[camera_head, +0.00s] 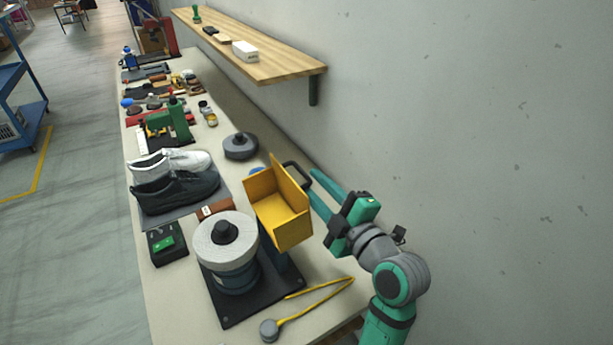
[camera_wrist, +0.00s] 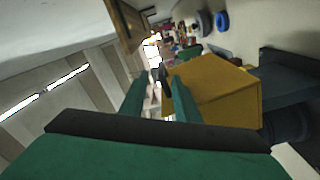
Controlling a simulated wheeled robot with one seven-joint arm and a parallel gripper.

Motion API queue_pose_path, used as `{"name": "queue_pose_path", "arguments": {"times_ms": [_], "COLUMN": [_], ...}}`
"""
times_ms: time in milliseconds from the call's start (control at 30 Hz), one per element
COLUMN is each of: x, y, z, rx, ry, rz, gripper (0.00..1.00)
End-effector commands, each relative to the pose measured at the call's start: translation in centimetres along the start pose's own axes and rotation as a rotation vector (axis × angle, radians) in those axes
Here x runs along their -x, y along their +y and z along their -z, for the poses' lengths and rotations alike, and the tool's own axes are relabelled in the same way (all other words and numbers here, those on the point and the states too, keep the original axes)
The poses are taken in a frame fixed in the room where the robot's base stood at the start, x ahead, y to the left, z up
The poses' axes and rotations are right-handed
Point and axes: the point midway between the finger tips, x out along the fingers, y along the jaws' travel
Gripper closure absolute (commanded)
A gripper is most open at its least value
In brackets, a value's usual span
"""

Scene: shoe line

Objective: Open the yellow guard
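The yellow guard (camera_head: 283,222) is an open-sided, box-like cover on the machine at the near end of the bench. A black handle (camera_head: 297,169) sticks out from its far right side. My gripper (camera_head: 311,181) is at the guard's right, its two green fingers apart and pointing at the handle. In the wrist view, the guard (camera_wrist: 222,95) fills the right of centre, beside the right finger. A dark piece that looks like the handle (camera_wrist: 163,74) shows between the fingertips of my gripper (camera_wrist: 161,77). I cannot tell whether the fingers touch it.
A white-topped spool (camera_head: 226,258) stands just left of the guard on a black base plate. A yellow cord (camera_head: 318,295) lies in front. A black shoe (camera_head: 175,190) and a white shoe sit farther left. A wall and wooden shelf (camera_head: 265,60) bound the right side.

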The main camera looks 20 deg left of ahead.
Motion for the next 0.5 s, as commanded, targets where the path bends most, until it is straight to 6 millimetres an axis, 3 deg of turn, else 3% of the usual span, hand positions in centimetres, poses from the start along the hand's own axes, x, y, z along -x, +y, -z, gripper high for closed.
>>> {"name": "queue_pose_path", "arguments": {"times_ms": [200, 500], "x": [3.4, 4.5], "y": [0.1, 0.1], "z": [-0.1, 0.0], "rx": [0.0, 0.0], "ry": [-0.003, 0.0], "rz": [-0.004, -0.001], "gripper": [0.72, 0.72]}}
